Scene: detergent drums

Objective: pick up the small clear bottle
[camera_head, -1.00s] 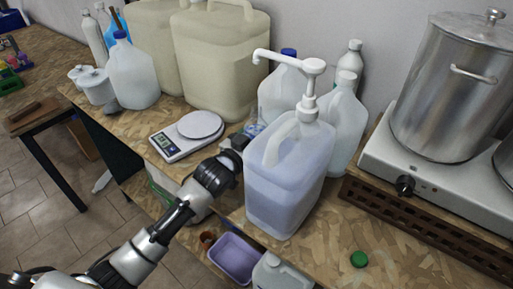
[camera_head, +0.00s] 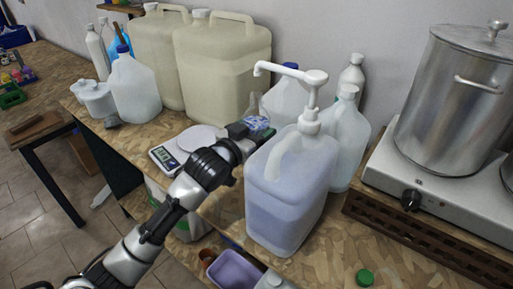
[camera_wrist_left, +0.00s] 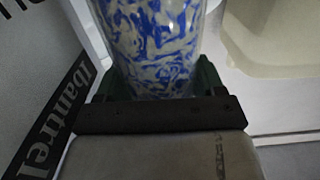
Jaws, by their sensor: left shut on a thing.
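The small clear bottle (camera_head: 256,120) has a blue-and-white pattern and a clear narrow top in the head view. It stands roughly upright behind the pump jug. My left gripper (camera_head: 246,130) is shut on the bottle, partly hiding its lower part. In the left wrist view, the patterned bottle (camera_wrist_left: 152,45) fills the space between the green fingers of my left gripper (camera_wrist_left: 152,84). Whether its base is clear of the bench cannot be told. My right gripper is not in view.
A blue-filled jug with a white pump (camera_head: 290,190) stands close right of my left gripper. A kitchen scale (camera_head: 190,145) lies to its left. Large beige canisters (camera_head: 222,70) stand behind. A hot plate with a steel pot (camera_head: 450,100) is at the right.

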